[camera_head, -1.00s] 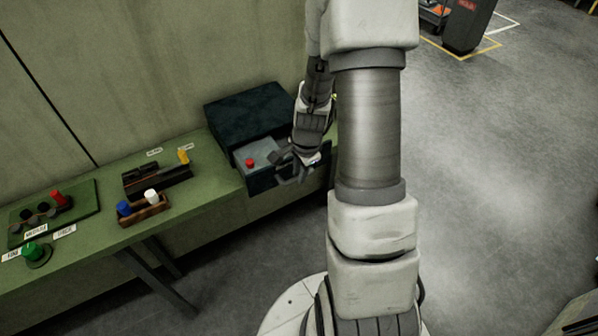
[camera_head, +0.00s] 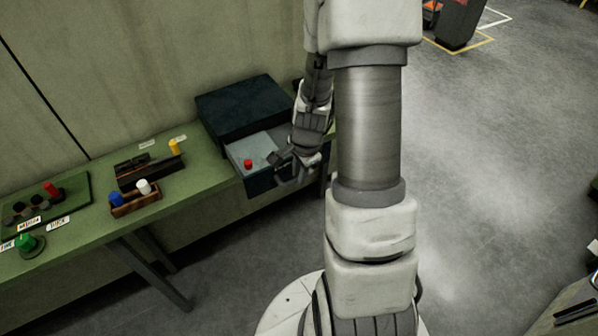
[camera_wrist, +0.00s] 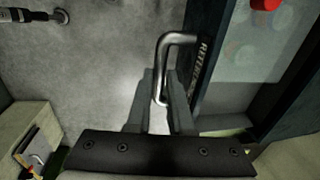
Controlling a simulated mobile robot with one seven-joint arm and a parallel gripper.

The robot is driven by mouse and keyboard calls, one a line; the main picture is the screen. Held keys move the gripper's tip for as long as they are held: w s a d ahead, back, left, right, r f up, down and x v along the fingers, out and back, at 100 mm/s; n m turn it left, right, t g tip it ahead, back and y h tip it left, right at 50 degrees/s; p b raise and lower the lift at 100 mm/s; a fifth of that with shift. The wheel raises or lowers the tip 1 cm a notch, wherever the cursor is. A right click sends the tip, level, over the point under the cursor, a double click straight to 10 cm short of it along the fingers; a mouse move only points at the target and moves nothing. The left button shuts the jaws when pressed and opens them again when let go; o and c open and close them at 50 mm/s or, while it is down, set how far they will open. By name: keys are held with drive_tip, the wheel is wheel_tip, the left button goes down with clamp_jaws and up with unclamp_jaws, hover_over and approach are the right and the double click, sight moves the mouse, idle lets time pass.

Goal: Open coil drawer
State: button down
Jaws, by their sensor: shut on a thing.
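The coil drawer (camera_head: 262,184) is a dark box drawer pulled part way out of a dark cabinet (camera_head: 245,106) on the green bench. A red spool (camera_head: 248,163) stands inside on its pale floor and also shows at the top of the wrist view (camera_wrist: 265,5). My gripper (camera_head: 284,160) is at the drawer's front. In the wrist view my gripper's fingers (camera_wrist: 161,90) are closed around the bent metal handle (camera_wrist: 178,38). The handle sits on the drawer's dark front panel, which carries partly readable white lettering.
The green bench (camera_head: 192,195) holds a wooden rack (camera_head: 136,203) with blue and white spools, a dark holder (camera_head: 150,169) beside a yellow spool (camera_head: 174,147), a red spool (camera_head: 51,189) and a green spool (camera_head: 25,242). Open grey floor (camera_head: 500,180) lies to the right.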

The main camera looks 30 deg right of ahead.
drive_tip(key=c, duration=0.8)
unclamp_jaws()
drive_tip(key=s+r+p, duration=0.2)
drive_tip(key=s+r, duration=0.1)
drive_tip(key=r, duration=1.4)
drive_tip(key=shift+p, duration=0.35)
drive_tip(key=shift+s+r, duration=0.1)
drive_tip(key=s+a+r+n+t, duration=0.3)
drive_tip(key=s+a+r+n, duration=0.8)
drive_tip(key=r+n, duration=0.3)
drive_tip(key=a+n, duration=0.1)
drive_tip(key=n, duration=0.2)
drive_tip(key=shift+a+t, duration=0.3)
drive_tip(key=shift+a, duration=0.1)
